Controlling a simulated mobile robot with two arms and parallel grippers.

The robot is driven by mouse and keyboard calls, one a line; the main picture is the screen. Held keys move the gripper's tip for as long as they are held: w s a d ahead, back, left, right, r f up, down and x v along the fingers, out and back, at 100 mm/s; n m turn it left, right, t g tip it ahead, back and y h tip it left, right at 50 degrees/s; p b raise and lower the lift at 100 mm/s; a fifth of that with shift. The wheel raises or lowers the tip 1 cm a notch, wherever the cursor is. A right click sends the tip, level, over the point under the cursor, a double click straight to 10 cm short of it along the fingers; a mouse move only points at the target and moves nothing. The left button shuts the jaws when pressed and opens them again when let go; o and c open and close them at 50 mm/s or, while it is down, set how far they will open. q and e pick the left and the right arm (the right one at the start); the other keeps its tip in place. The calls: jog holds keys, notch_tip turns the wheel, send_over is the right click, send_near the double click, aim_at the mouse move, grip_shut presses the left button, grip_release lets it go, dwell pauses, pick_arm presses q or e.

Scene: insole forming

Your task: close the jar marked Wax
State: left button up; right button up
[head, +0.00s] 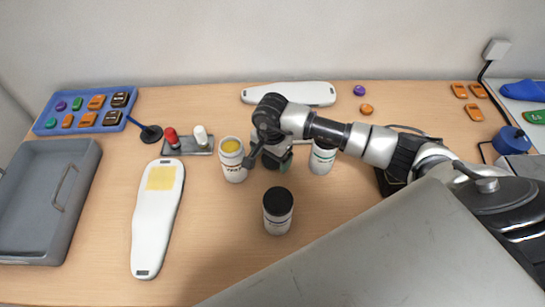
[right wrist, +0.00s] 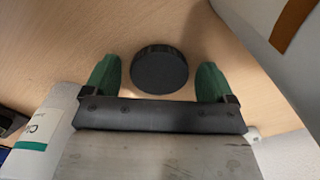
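The open jar marked Wax (head: 233,170) stands upright with its yellow content showing, just left of my right gripper. My right gripper (head: 277,161) points down at the table between this jar and a white jar with a green label. In the right wrist view, a black round lid (right wrist: 160,70) lies between the two green fingertips of the right gripper (right wrist: 158,78). Gaps show on both sides of the lid, so the gripper is open and not touching it. In the head view the lid is largely hidden by the gripper. My left gripper is out of view.
A black-lidded jar (head: 278,213) stands in front of the gripper. The green-labelled jar (head: 322,158) is close on its right and shows in the right wrist view (right wrist: 38,130). A white insole (head: 152,225) and grey tray (head: 82,165) are left.

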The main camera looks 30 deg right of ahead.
aim_at(273, 161)
jog(key=c, duration=0.8)
jog(key=shift+o, duration=0.2)
jog(key=shift+r, duration=0.15)
jog(key=shift+r, duration=0.3)
jog(key=r+b, duration=0.1)
jog(key=r, duration=0.1)
jog(key=s+r, duration=0.1)
jog(key=shift+r+b, duration=0.35)
jog(key=shift+b, duration=0.05)
jog(key=s+a+r+b, duration=0.1)
jog(key=s+r+b, duration=0.1)
jog(key=s+r, duration=0.4)
jog(key=s, duration=0.4)
jog(key=shift+s+a+r, duration=0.15)
jog(key=shift+s+r, duration=0.1)
jog(key=shift+s, duration=0.05)
